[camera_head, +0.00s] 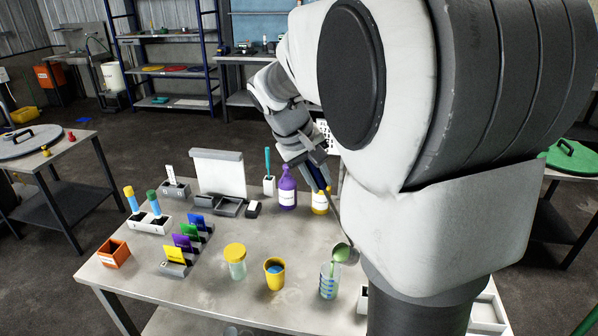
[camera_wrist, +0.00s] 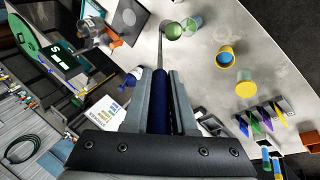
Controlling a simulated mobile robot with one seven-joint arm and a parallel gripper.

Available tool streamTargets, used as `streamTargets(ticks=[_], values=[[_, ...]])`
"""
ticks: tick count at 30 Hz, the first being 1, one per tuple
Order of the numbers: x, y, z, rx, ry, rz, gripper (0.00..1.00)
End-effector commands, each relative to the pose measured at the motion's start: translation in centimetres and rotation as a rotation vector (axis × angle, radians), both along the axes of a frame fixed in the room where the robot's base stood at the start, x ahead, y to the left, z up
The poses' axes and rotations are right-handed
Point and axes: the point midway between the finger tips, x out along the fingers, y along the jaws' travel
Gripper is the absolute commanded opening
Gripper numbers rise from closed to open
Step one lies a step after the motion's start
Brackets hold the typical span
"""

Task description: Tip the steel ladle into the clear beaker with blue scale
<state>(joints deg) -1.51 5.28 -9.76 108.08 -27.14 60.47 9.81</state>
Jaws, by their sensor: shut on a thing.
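My gripper (camera_head: 318,172) is shut on the dark blue handle of the steel ladle (camera_head: 346,254), which slants down to the right. The wrist view shows the handle between the two fingers (camera_wrist: 160,80). The ladle's bowl (camera_wrist: 173,31) holds pale green liquid and is at the rim of the clear beaker with blue scale (camera_head: 329,284), tilted toward it. Green shows from the bowl down toward the beaker's mouth; I cannot tell how much is inside. The beaker stands upright near the table's front edge and shows beside the bowl in the wrist view (camera_wrist: 194,23).
A yellow cup (camera_head: 274,274) with blue contents and a yellow-lidded jar (camera_head: 235,262) stand left of the beaker. A purple bottle (camera_head: 287,190) and a yellow bottle (camera_head: 320,201) stand behind. Colored cards (camera_head: 185,243) and an orange box (camera_head: 114,254) are left. My arm hides the table's right side.

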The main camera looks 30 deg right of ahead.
Motion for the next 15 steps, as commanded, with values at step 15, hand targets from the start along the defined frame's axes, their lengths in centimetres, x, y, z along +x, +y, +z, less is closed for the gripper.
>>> streamTargets(ticks=[15], values=[[-0.1, 1.5, -0.7, -0.052, -0.001, 0.002, 0.0]])
